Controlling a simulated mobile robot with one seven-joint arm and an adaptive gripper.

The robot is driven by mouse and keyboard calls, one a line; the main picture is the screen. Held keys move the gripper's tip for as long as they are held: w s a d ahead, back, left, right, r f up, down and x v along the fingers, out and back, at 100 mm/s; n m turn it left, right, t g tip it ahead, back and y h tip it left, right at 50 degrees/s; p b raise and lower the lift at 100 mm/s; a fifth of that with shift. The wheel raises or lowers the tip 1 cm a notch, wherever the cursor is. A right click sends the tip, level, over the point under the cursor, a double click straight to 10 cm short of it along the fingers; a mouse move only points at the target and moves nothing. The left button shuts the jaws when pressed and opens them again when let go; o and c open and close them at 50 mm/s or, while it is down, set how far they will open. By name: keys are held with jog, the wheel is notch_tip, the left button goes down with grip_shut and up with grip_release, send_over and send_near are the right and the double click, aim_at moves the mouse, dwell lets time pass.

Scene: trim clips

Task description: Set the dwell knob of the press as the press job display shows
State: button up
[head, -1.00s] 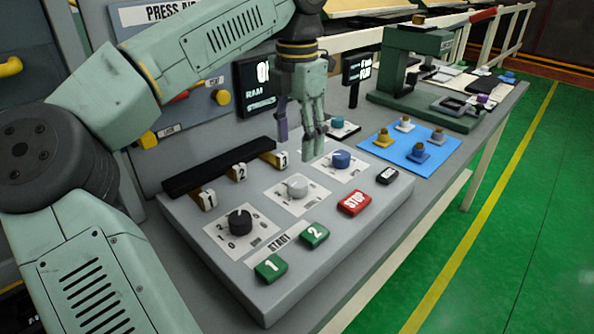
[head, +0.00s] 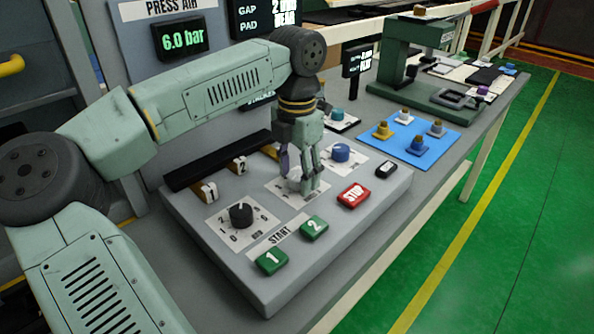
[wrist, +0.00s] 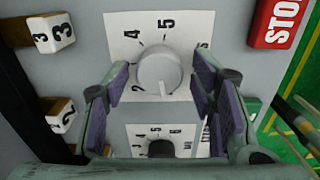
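The press control box carries a black knob (head: 241,213), a pale grey knob (wrist: 160,70) and a blue knob (head: 340,152), each on a white numbered dial plate. My gripper (head: 299,186) is low over the middle, pale grey knob and hides most of it in the head view. In the wrist view, its open fingers (wrist: 160,76) stand on either side of that knob, with gaps visible. The knob's dial shows 4 and 5 above it. No readable label shows which knob is dwell. A dark display (head: 265,22) reads GAP and PAD; it is cut off at the top and partly hidden by my arm.
Green START buttons (head: 271,261), a red STOP button (head: 354,195) and a small black button (head: 386,170) lie near the knobs. Numbered blocks (head: 204,191) stand along a black bar. A smaller display (head: 360,58) stands behind, and a blue mat (head: 408,147) holds several knobs.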

jog(key=c, duration=1)
jog(key=m, duration=0.5)
jog(key=shift+m+b, duration=0.3)
jog(key=shift+m, duration=2.1)
jog(key=o, duration=1.1)
jog(key=shift+o, duration=0.2)
jog(key=shift+r, duration=0.1)
